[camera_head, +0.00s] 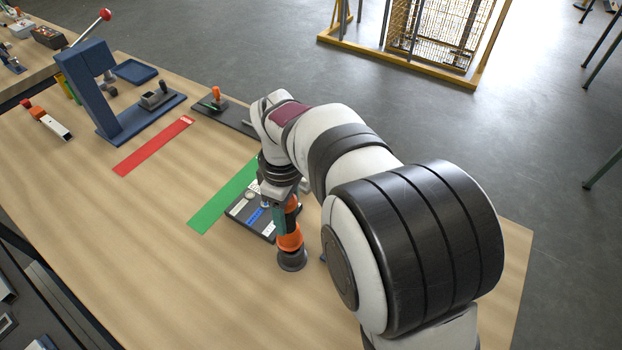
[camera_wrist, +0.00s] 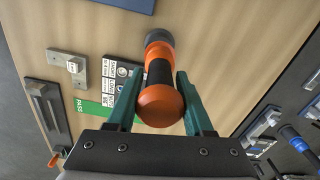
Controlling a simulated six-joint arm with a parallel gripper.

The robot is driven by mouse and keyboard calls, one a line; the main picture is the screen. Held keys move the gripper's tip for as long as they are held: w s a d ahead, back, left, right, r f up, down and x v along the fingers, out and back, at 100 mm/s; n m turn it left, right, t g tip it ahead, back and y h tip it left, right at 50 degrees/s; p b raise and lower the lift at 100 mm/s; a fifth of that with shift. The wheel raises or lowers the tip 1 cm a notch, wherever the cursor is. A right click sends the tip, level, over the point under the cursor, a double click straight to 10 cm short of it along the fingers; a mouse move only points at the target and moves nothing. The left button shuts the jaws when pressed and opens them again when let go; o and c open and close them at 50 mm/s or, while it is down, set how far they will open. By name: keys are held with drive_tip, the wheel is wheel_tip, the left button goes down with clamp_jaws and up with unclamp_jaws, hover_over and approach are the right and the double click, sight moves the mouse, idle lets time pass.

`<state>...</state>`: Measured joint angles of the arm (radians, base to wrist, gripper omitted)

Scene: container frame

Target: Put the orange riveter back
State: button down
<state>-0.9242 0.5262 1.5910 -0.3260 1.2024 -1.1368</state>
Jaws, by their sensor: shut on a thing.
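The orange riveter (camera_head: 290,241) is upright below my wrist in the head view, with a dark round foot at its lower end. My gripper (camera_wrist: 160,95) is shut on it, with a teal finger on each side of its black middle band. In the wrist view the riveter (camera_wrist: 160,107) shows its rounded orange end towards me and its dark end away. I cannot tell whether its foot touches the table. My arm hides part of the gripper in the head view.
A dark labelled board (camera_head: 250,214) lies beside the riveter, next to a green strip (camera_head: 222,198). A red strip (camera_head: 153,146), a blue press (camera_head: 92,88) and a dark plate (camera_head: 232,116) stand farther back. The wooden table (camera_head: 190,270) is clear at front left.

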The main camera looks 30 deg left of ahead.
sight(293, 240)
drive_tip(key=shift+f, duration=0.8)
drive_tip(key=shift+f, duration=0.45)
drive_tip(key=shift+c, duration=1.4)
unclamp_jaws()
